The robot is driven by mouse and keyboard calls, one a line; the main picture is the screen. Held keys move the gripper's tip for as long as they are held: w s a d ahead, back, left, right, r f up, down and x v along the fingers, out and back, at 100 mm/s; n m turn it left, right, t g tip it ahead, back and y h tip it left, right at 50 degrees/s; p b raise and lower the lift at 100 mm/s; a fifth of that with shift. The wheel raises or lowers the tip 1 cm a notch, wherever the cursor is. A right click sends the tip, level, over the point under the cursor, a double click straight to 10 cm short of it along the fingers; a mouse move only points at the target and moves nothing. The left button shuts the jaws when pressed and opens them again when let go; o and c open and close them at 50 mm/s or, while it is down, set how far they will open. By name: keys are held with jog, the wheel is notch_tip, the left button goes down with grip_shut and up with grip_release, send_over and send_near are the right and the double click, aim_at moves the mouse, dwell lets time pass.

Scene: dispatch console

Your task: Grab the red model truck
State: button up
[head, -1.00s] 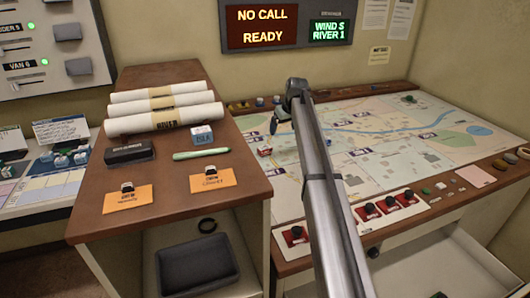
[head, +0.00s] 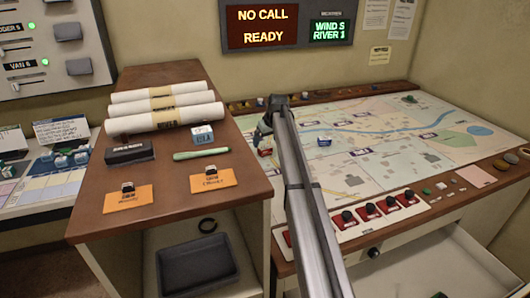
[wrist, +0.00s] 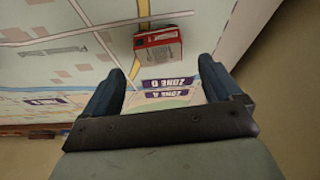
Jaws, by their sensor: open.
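The red model truck (wrist: 158,42) is a small red block with a pale top on the map, seen in the wrist view just beyond my gripper's fingertips. My gripper (wrist: 160,75) is open and empty, with one dark blue finger on either side and the truck roughly in line with the gap. In the head view my gripper (head: 262,131) is above the map's left edge, and the small red and white truck (head: 265,152) shows just below it, partly hard to make out. They look apart.
The map table (head: 430,135) holds a blue and white block (head: 323,141) to the right of my arm. A row of red switches (head: 370,211) lines its front edge. A brown cabinet (head: 100,205) with paper rolls (head: 165,118) stands at the left.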

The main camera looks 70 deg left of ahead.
aim_at(265, 147)
jog(key=shift+d+x, duration=0.2)
jog(key=shift+x, duration=1.1)
jog(key=shift+d+x, duration=0.2)
jog(key=shift+x, duration=1.1)
jog(key=shift+f, duration=0.15)
jog(key=c, duration=1)
jog(key=shift+c, duration=0.2)
